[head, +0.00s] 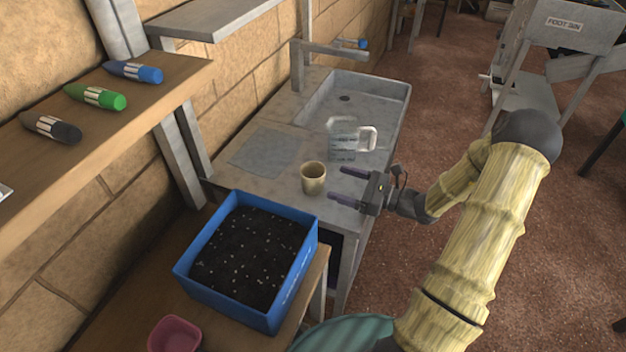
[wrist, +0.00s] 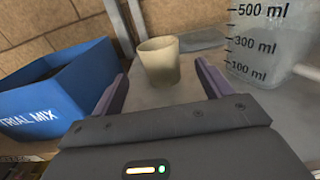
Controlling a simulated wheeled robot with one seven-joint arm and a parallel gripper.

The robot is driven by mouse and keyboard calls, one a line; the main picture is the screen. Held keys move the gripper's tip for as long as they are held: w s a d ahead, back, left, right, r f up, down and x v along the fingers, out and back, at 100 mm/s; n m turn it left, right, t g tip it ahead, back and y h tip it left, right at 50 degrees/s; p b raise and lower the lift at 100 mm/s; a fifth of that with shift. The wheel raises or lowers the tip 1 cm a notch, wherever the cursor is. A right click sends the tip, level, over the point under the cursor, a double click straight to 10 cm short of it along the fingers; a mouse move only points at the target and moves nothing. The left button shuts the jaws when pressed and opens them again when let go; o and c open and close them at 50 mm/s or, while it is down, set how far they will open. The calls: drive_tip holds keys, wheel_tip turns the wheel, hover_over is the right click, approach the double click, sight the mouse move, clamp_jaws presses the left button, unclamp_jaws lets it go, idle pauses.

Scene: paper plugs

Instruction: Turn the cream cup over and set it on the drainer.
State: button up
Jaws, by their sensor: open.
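The cream cup (head: 313,178) stands upright, mouth up, on the grey sink counter near its front edge. In the wrist view the cup (wrist: 159,62) is ahead of my gripper, in line with the gap between the fingers. My gripper (head: 337,183) is open and empty just right of the cup in the head view. Its two purple fingers (wrist: 163,85) are spread wide in the wrist view, with the cup beyond or between their tips; I cannot tell which. A flat grey mat (head: 265,151), perhaps the drainer, lies bare on the counter left of the sink.
A clear measuring jug (head: 342,138) stands close behind the cup, and shows at the right in the wrist view (wrist: 270,45). A blue crate of dark soil (head: 188,269) stands in front. The sink basin (head: 385,88) and tap (head: 330,48) are behind.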

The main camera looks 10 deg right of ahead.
sight(303, 172)
drive_tip(key=shift+x, duration=1.85)
drive_tip(key=shift+p+x, duration=0.5)
drive_tip(key=shift+x, duration=2.05)
drive_tip(key=shift+c, duration=0.2)
drive_tip(key=shift+s+a, duration=0.1)
drive_tip(key=c, duration=1.1)
wheel_tip(303, 172, up, 10)
